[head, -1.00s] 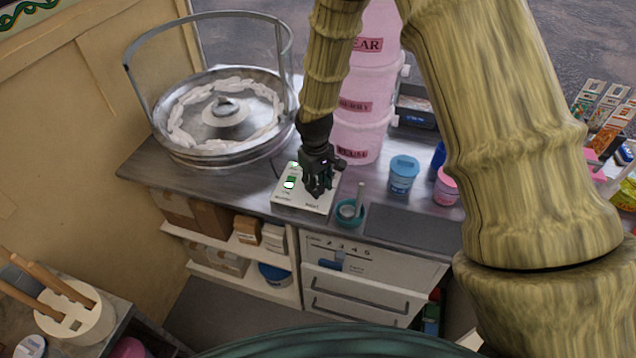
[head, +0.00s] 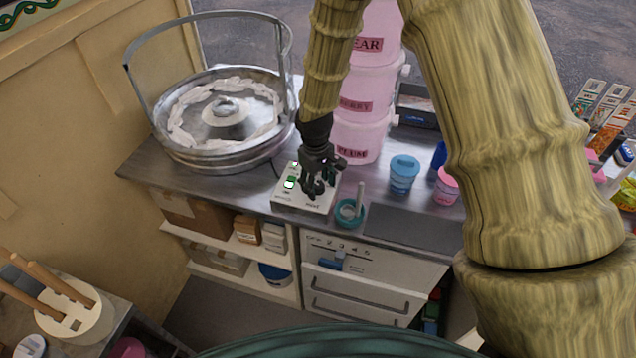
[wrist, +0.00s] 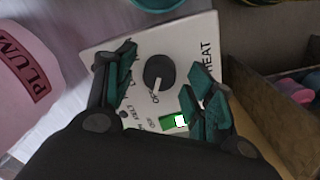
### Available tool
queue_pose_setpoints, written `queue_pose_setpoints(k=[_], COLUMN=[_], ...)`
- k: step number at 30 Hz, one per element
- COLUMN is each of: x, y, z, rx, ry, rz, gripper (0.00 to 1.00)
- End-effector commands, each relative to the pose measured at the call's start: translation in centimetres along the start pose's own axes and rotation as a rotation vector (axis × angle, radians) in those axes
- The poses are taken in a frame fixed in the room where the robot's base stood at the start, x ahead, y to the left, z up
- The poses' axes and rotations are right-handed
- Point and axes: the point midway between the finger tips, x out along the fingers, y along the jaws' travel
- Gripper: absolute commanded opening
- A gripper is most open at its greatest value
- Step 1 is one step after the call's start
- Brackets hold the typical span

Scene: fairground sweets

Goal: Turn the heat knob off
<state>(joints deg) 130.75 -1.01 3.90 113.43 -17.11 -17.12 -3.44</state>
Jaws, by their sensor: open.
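The heat knob (wrist: 159,72) is dark and round, on a white control box (wrist: 205,33) marked HEAT. Its white pointer faces the label beside it, which starts with O and looks like OFF. A green rocker switch (wrist: 172,121) is on the same panel; the box also shows in the head view (head: 284,201). My gripper (wrist: 164,74) is open, with one finger on each side of the knob. I cannot tell whether either finger touches it. In the head view my gripper (head: 314,190) is low over the box and hides the knob.
A round metal floss pan (head: 175,150) stands left of the box. Pink tubs (head: 360,140) are stacked behind my gripper. A teal cup (head: 350,213) with a stick stands close to the box's right. A blue lidded tub (head: 404,176) is further right on the counter.

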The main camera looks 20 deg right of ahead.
Motion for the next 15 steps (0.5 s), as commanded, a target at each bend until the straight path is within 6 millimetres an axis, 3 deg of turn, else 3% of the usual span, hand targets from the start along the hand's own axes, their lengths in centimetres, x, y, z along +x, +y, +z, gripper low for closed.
queue_pose_setpoints(k=[15], x=[-7.4], y=[0.0], z=[-0.1], rx=[0.0], ry=[0.003], rz=[0.0], gripper=[0.54])
